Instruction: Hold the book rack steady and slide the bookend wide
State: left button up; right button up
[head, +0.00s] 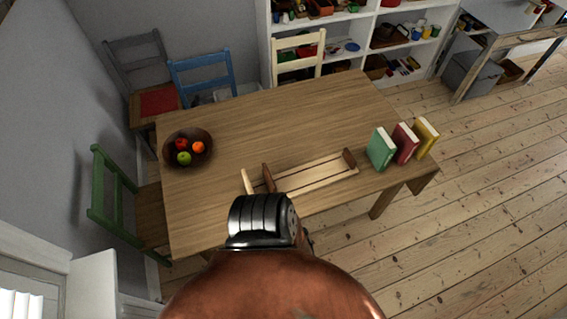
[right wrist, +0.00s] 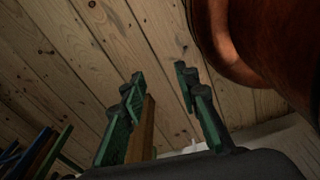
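The book rack (head: 320,182) is a low frame of pale wooden rails near the table's front edge, in the head view. A darker brown upright (head: 268,178) stands near its left end, next to a pale end piece (head: 248,182). Another brown upright (head: 349,159) stands at its right end. Which one is the sliding bookend I cannot tell. The rack holds no books. My right gripper (right wrist: 159,75) shows in the right wrist view with its two green-and-black fingers apart, away from the rack. My left gripper is not in view.
The table (head: 310,115) bears a fruit bowl (head: 180,159) at the left and green (head: 380,149), red (head: 404,143) and yellow (head: 426,137) books standing at the right. Chairs line its far and left sides. The table's middle is clear. My own body covers the bottom centre.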

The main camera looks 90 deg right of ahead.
aim_at(268, 178)
jog(key=z, duration=1.3)
jog(key=i, duration=0.75)
jog(key=z, duration=0.45)
